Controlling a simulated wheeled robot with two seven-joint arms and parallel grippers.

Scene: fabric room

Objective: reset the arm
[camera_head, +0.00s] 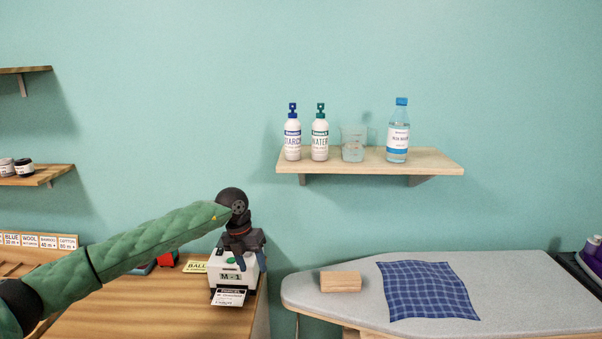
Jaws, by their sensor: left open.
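My left arm comes in from the left in a green padded sleeve. Its gripper (245,262) points down at the small white label printer marked M-1 (232,276), in front of its upper part. The jaws are open with nothing seen between them; whether they touch the printer I cannot tell. A printed label (229,297) sticks out of the printer's front. My right gripper is not in view.
The wooden table (150,310) holds the printer and a yellow card (195,267). At right, an ironing board (520,290) carries a wooden block (340,282) and a blue checked cloth (427,290). A wall shelf (435,160) with bottles hangs above.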

